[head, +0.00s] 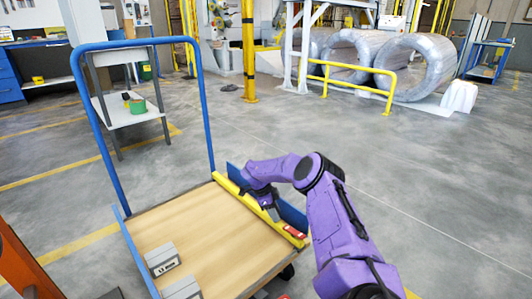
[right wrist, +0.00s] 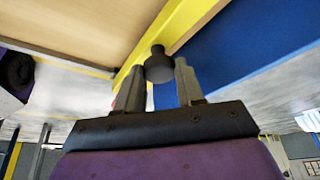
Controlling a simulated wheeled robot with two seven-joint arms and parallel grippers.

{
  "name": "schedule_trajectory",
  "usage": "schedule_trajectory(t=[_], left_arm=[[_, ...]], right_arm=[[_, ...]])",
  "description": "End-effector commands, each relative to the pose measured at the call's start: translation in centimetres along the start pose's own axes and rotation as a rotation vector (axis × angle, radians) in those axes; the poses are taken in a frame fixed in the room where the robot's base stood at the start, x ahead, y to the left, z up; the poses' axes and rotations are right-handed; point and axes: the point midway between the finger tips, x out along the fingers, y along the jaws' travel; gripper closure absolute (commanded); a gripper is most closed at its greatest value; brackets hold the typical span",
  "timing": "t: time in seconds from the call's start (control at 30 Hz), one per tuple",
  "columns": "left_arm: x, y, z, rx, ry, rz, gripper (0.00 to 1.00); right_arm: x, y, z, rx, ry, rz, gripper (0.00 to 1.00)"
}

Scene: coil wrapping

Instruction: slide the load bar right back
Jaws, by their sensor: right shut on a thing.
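The load bar (head: 237,192) is a long yellow bar. It lies along the right side of the cart's wooden deck (head: 205,225), beside a blue side panel (head: 293,215). A red part shows near its front end. My right gripper (head: 269,207) is over the bar, past its middle towards the front. In the right wrist view, my right gripper (right wrist: 162,80) has its two fingers on either side of a dark round knob (right wrist: 159,65) on the yellow bar (right wrist: 175,28), shut on it. My left gripper is not in view.
Two grey boxes (head: 162,258) lie at the deck's front left. The cart's blue tube handle (head: 103,140) rises at its far left. A small table (head: 132,112) stands behind it. Wrapped coils (head: 415,68) stand far back right. The floor right of the cart is clear.

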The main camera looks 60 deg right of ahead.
Motion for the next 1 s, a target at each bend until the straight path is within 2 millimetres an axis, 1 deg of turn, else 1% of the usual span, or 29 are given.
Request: schedule_trajectory(t=[0.1,0.43,0.47,0.5,0.53,0.77,0.83,0.93,1.0], left_arm=[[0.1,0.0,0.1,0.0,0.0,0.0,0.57],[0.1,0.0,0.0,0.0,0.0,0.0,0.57],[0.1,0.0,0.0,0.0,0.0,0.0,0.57],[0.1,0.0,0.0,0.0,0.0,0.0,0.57],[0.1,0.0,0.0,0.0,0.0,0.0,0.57],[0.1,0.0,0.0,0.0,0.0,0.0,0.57],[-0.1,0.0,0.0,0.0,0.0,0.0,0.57],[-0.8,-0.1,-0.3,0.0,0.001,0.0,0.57],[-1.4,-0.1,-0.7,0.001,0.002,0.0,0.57]], right_arm=[[0.1,-0.3,-0.3,0.0,0.0,-0.002,1.0],[0.1,-0.6,-0.6,0.002,0.001,-0.008,1.0],[0.1,-0.6,-0.6,0.003,0.002,-0.008,0.53],[0.1,-0.6,-0.6,0.003,0.001,-0.007,0.4],[0.1,-0.6,-0.6,0.003,0.001,-0.007,0.38],[0.0,-0.4,-0.2,-0.001,0.0,-0.004,0.38],[-0.3,-0.4,-0.2,-0.002,-0.001,-0.004,0.38],[-1.9,-0.4,-0.3,-0.001,-0.002,-0.004,0.38],[-3.7,-0.4,-0.3,-0.001,-0.003,-0.005,0.38]])
